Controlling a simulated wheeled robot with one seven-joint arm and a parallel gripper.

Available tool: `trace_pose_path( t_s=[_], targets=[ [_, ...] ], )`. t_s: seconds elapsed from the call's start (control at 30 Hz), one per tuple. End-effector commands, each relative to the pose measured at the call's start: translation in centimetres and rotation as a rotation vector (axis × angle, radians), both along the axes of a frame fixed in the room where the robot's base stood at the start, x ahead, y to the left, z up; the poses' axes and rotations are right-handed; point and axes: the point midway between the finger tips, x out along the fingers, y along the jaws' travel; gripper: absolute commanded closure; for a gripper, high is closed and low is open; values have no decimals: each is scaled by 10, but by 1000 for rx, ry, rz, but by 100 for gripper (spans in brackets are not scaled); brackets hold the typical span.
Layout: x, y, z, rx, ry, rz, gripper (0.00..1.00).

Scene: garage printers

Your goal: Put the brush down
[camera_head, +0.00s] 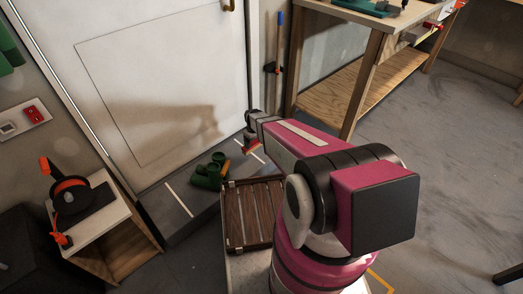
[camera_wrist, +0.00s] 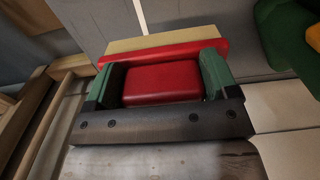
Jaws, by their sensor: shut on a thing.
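The brush (camera_wrist: 161,82) is red, with a wider red bar and a tan strip beyond it in the wrist view. My gripper (camera_wrist: 160,70) is shut on it, one green-sided finger on each side of the red part. In the head view my gripper (camera_head: 250,132) is at the far end of my pink arm, over the floor in front of the door. A small red bit of the brush (camera_head: 250,148) shows below it. The brush appears held above the grey mat; the exact gap cannot be told.
A slatted wooden crate or rack (camera_head: 235,240) is near my arm. A small wooden stand (camera_head: 115,240) is left. A workbench (camera_head: 365,75) stands behind right; open floor lies right.

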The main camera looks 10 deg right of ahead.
Motion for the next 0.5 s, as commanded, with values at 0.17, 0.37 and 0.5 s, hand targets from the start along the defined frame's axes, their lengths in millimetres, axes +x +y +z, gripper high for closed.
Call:
trace_pose_path(
  t_s=[0.17,0.37,0.5],
  targets=[
    [7,-4,-11,0,0,5,39],
    [35,-23,-30,0,0,2,39],
    [58,-39,-47,-1,1,2,39]
  ],
)
